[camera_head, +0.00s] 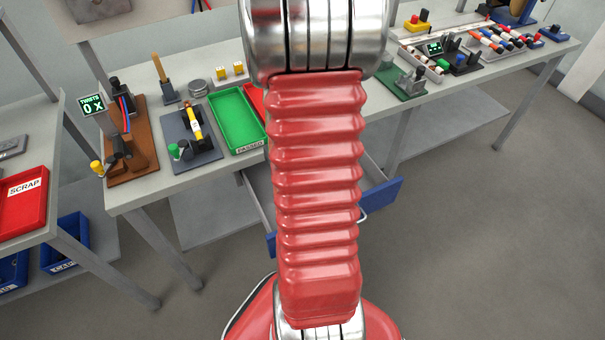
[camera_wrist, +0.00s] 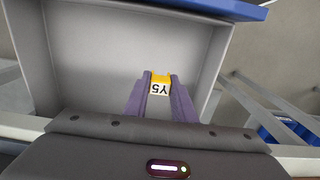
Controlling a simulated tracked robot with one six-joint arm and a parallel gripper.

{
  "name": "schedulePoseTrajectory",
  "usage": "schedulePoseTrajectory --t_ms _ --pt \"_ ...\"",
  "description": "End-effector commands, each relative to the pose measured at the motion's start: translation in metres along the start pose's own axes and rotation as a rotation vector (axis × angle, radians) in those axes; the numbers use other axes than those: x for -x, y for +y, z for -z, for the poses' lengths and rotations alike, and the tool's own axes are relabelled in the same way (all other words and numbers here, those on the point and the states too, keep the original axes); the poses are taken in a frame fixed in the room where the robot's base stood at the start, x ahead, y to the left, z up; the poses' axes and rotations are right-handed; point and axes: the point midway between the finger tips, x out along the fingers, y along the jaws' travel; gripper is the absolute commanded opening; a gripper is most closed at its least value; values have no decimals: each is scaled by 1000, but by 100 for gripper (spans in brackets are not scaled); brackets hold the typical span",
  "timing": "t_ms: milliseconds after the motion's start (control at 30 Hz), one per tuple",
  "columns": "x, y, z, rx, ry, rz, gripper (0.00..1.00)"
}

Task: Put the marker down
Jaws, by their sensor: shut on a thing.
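In the wrist view, my gripper (camera_wrist: 161,78) is shut on a small marker (camera_wrist: 160,89), yellow on top with a white face that reads Y5 upside down. The marker is held over the inside of an open grey drawer (camera_wrist: 85,55) with a blue front. Its height above the drawer floor is hard to tell. In the head view, the drawer's blue front (camera_head: 383,199) shows below the bench; my red arm covers the middle of it. My gripper and the marker are hidden there.
The drawer looks empty around my gripper, with grey walls on its sides. On the bench (camera_head: 215,170) stand a green PASSED tray (camera_head: 238,120), a brown fixture (camera_head: 135,160) and a grey fixture (camera_head: 185,145). A red SCRAP tray (camera_head: 22,205) stands at the left.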

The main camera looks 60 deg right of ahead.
Motion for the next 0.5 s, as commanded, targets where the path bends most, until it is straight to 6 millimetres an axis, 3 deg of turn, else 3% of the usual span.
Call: schedulePoseTrajectory --t_ms 500 --pt "-9 9 -7 -27 -1 1 5"
